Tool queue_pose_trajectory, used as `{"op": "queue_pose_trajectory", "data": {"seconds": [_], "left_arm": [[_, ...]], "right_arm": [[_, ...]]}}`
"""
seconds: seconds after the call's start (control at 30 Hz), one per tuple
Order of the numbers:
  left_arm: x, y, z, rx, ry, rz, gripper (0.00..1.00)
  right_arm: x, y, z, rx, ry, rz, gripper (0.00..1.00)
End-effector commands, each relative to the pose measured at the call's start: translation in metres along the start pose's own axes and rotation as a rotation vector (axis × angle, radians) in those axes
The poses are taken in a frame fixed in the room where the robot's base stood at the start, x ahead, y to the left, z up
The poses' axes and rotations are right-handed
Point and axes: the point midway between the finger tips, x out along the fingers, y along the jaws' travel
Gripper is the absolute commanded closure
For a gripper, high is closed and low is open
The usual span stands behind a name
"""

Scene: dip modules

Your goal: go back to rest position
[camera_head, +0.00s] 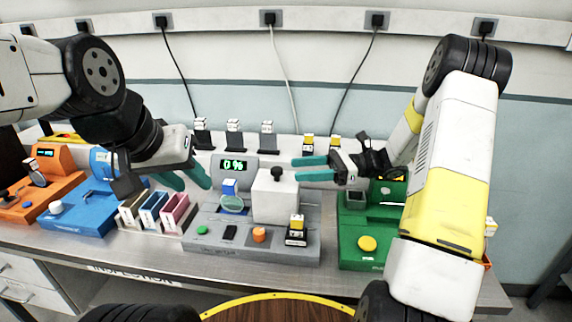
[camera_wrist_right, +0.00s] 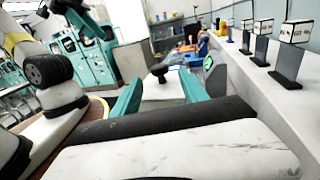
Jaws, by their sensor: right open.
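My left gripper (camera_head: 194,182) hangs over the bench at the left, above the colored slots, with its teal fingers apart and nothing seen between them. My right gripper (camera_head: 307,167) reaches in from the right, its teal fingers open and empty, just above and right of a white block with a black knob (camera_head: 275,196). In the right wrist view, the two fingers (camera_wrist_right: 160,88) stand wide apart, with the white block (camera_wrist_right: 160,88) visible beyond and between them.
A grey station (camera_head: 250,245) with a "0 %" display (camera_head: 233,165) fills the middle of the bench. A blue station (camera_head: 80,225) and an orange station (camera_head: 35,203) stand left, a green station (camera_head: 365,262) right. Several small modules on dark stands (camera_head: 234,140) line the back.

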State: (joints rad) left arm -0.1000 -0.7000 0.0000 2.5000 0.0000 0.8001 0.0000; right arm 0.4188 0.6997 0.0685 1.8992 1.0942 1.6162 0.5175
Motion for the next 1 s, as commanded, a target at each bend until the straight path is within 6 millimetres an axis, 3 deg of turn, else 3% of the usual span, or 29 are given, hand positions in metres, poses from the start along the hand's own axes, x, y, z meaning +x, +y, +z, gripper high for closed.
{"op": "queue_pose_trajectory", "data": {"seconds": [0.43, 0.57, 0.8, 1.0], "left_arm": [[0.000, 0.000, 0.000, 0.000, 0.000, 0.000, 0.64], [0.000, 0.000, 0.000, 0.000, 0.000, 0.000, 0.64], [0.000, 0.000, 0.000, 0.000, 0.000, 0.000, 0.64], [0.000, 0.000, 0.000, 0.000, 0.000, 0.000, 0.64]], "right_arm": [[-0.006, 0.001, 0.001, -0.004, 0.006, 0.003, 0.48], [0.001, 0.011, 0.009, -0.049, 0.066, 0.036, 0.48], [0.022, 0.062, 0.035, -0.289, 0.353, 0.191, 0.48], [0.024, 0.107, 0.049, -0.548, 0.613, 0.333, 0.48]]}}
